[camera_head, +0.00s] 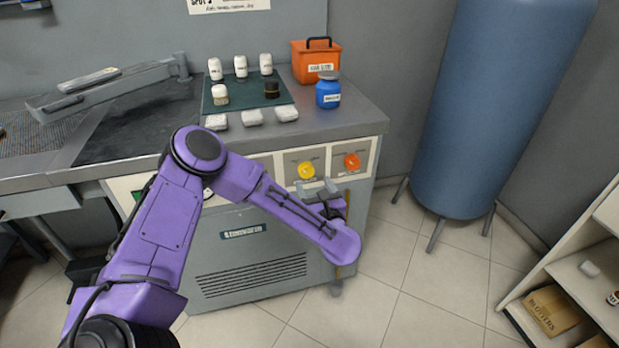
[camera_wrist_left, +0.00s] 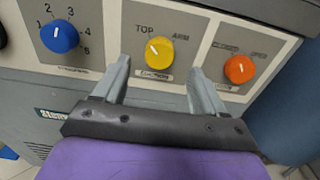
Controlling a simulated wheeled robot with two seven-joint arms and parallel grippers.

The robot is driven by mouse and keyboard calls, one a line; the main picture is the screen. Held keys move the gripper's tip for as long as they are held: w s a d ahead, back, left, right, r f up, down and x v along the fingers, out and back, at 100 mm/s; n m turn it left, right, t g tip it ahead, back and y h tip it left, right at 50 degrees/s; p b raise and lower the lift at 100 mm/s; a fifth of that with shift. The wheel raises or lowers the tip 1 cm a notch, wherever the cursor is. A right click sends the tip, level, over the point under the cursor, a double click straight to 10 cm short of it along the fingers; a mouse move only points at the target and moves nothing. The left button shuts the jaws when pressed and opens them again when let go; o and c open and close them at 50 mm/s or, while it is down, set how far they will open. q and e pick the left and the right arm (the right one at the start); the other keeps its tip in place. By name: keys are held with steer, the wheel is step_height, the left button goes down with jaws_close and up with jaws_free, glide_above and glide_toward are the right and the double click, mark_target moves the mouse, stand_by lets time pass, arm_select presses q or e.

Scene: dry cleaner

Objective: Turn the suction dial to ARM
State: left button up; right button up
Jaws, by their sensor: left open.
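The yellow dial (camera_head: 306,170) is on the front panel of the grey cabinet, between a blue dial and an orange dial. In the left wrist view the yellow dial (camera_wrist_left: 160,53) has TOP printed at its upper left and ARM at its upper right. Its white mark points up and left, toward TOP. The label under it is too blurred to read surely. My left gripper (camera_head: 317,188) is open and empty just in front of the panel. In the left wrist view its fingertips (camera_wrist_left: 158,68) stand apart, one at each lower side of the dial. My right gripper is not in view.
The orange dial (camera_wrist_left: 240,69) is close to the right finger, and the blue numbered dial (camera_wrist_left: 59,37) is farther left. Bottles and an orange caddy (camera_head: 316,62) stand on the worktop above. A blue tank (camera_head: 500,100) stands to the right, with clear floor before it.

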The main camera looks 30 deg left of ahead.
mark_target(307, 172)
arm_select(q)
steer(key=x, duration=0.5)
steer(key=shift+w+a+f, duration=0.1)
steer(key=shift+w+a, duration=0.15)
steer(key=shift+a, duration=0.1)
steer(key=c, duration=1)
